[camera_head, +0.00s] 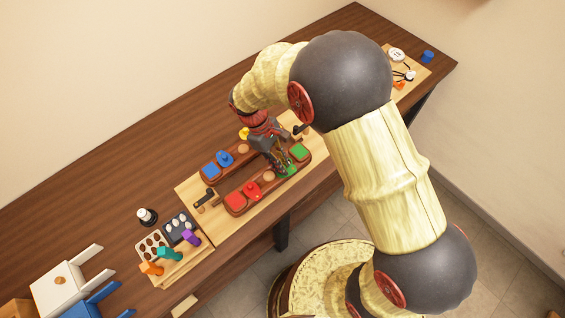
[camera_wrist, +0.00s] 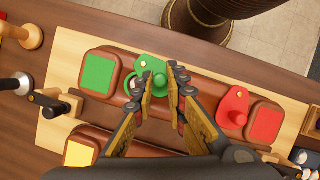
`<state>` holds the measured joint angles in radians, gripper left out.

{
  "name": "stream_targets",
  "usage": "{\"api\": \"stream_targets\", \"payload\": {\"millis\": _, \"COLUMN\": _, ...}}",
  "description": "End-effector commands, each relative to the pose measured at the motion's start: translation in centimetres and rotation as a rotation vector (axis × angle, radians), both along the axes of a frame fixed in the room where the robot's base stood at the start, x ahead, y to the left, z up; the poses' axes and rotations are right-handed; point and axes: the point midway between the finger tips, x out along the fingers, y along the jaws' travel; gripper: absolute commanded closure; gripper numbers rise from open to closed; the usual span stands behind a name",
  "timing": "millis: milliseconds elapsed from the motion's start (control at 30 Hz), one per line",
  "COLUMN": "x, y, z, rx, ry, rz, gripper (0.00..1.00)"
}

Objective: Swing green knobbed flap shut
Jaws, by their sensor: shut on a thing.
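The green flap (camera_wrist: 150,65) is on the long brown saddle piece in the wrist view, between a green square pad (camera_wrist: 99,71) and the red flap (camera_wrist: 233,104). A gold pivot and a round green knob (camera_wrist: 159,80) sit on it. My gripper (camera_wrist: 161,77) has its two fingertips on either side of the knob, shut on it. A round rim (camera_wrist: 130,84) shows partly just left of the fingers; the rest of it is hidden. In the head view my gripper (camera_head: 284,168) reaches down to the saddle's near piece, and the green flap (camera_head: 291,171) is partly hidden by it.
A red square pad (camera_wrist: 266,123) lies beyond the red flap. A second brown piece with blue (camera_head: 210,170) and yellow (camera_head: 244,133) parts runs alongside. Black-handled clamps (camera_head: 204,197) stand at the board's ends. Small pegs and a tray (camera_head: 152,246) lie left.

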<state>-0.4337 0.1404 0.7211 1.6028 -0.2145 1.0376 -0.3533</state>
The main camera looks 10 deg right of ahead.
Motion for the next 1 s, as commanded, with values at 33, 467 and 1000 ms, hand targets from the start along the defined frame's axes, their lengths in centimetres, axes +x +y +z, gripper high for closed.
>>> {"api": "stream_targets", "payload": {"millis": 33, "x": 0.2, "y": -0.1, "z": 0.2, "rx": 0.0, "ry": 0.001, "rz": -0.048, "gripper": 1.0}}
{"api": "stream_targets", "payload": {"millis": 467, "x": 1.8, "y": -0.4, "z": 0.2, "rx": 0.0, "ry": -0.001, "rz": -0.456, "gripper": 1.0}}
{"api": "stream_targets", "payload": {"millis": 1000, "x": 3.1, "y": -1.5, "z": 0.1, "rx": -0.002, "ry": -0.001, "rz": -0.929, "gripper": 1.0}}
